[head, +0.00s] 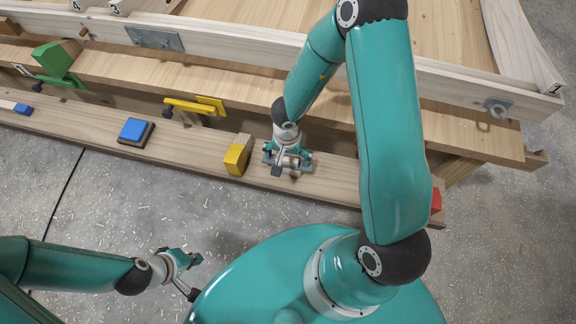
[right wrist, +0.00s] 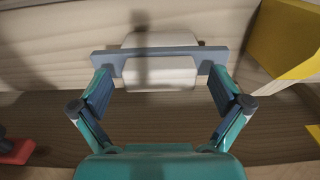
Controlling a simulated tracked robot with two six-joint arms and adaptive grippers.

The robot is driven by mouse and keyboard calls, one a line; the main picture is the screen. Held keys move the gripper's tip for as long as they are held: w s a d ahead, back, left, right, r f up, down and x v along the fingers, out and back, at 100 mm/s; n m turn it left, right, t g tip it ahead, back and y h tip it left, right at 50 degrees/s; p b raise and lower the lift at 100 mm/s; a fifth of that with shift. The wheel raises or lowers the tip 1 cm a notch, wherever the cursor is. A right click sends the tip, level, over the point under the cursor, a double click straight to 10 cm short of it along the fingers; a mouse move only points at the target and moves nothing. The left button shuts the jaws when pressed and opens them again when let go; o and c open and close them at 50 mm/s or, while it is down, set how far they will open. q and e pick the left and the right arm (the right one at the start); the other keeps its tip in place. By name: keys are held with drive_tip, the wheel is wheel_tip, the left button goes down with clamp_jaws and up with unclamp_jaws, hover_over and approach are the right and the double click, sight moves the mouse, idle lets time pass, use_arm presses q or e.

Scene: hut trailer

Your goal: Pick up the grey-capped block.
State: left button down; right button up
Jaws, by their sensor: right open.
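The grey-capped block shows in the right wrist view (right wrist: 160,74) as a pale, rounded block on the wooden beam, with a darker shadow across it. A grey-blue bar crosses it between my right gripper's fingers. My right gripper (right wrist: 160,54) is open, one finger on each side of the block; I cannot tell whether they touch it. In the head view my right gripper (head: 288,167) is low over the beam and hides most of the block. My left gripper (head: 193,276) is open and empty above the floor at the lower left.
A yellow-faced wooden block (head: 237,158) stands close left of my right gripper. Farther left on the beam (head: 190,153) are a blue-topped block (head: 133,129) and a blue-ended piece (head: 22,109). A red block (head: 436,201) is at the right end. Yellow (head: 192,106) and green (head: 55,62) clamps sit behind.

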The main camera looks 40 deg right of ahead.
drive_tip(key=shift+f, duration=0.15)
drive_tip(key=c, duration=1.7)
drive_tip(key=shift+c, duration=0.2)
wheel_tip(320, 180, up, 20)
drive_tip(key=p, duration=1.2)
drive_tip(key=shift+p, duration=0.3)
